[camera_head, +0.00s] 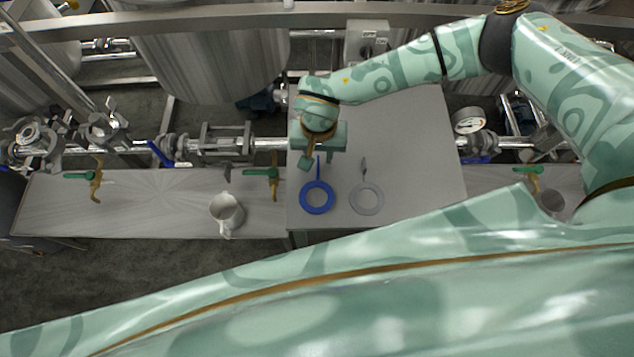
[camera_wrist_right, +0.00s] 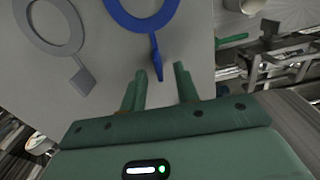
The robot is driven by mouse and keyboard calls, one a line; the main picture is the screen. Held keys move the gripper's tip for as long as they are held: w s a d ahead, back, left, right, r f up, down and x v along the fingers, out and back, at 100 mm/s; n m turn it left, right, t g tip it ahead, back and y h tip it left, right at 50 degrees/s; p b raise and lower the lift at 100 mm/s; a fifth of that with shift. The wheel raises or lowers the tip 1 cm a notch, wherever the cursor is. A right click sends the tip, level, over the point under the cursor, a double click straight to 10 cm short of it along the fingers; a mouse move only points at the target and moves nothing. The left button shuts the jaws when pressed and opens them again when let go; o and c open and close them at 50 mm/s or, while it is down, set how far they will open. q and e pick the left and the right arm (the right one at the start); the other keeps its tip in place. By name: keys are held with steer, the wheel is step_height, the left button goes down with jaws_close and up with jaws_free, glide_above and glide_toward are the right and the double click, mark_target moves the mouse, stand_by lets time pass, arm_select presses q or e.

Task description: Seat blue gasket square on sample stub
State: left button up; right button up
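The blue gasket (camera_head: 304,204) lies flat on the grey table, its tab pointing away from me. It also shows in the right wrist view (camera_wrist_right: 157,50). My right gripper (camera_head: 308,161) is over the tab end. In the wrist view its two fingers (camera_wrist_right: 161,72) are apart, with the tab's tip between them in the picture; I see no grip on it, and cannot tell the height gap. A grey ring with a tab (camera_head: 355,206) lies beside the blue gasket, also in the wrist view (camera_wrist_right: 40,42). I cannot make out a sample stub. My left gripper is not in view.
The grey table (camera_head: 420,140) is clear to the right of the rings. A white mug (camera_head: 227,211) stands on the lower bench (camera_head: 130,215) at left. Pipes with green-handled valves (camera_head: 262,172) and a gauge (camera_head: 468,120) run behind. Steel tanks (camera_head: 210,60) stand farther back.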

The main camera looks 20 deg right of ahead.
steer(key=shift+f, duration=0.55)
steer(key=shift+c, duration=0.3)
jaws_close()
steer(key=shift+r, duration=0.1)
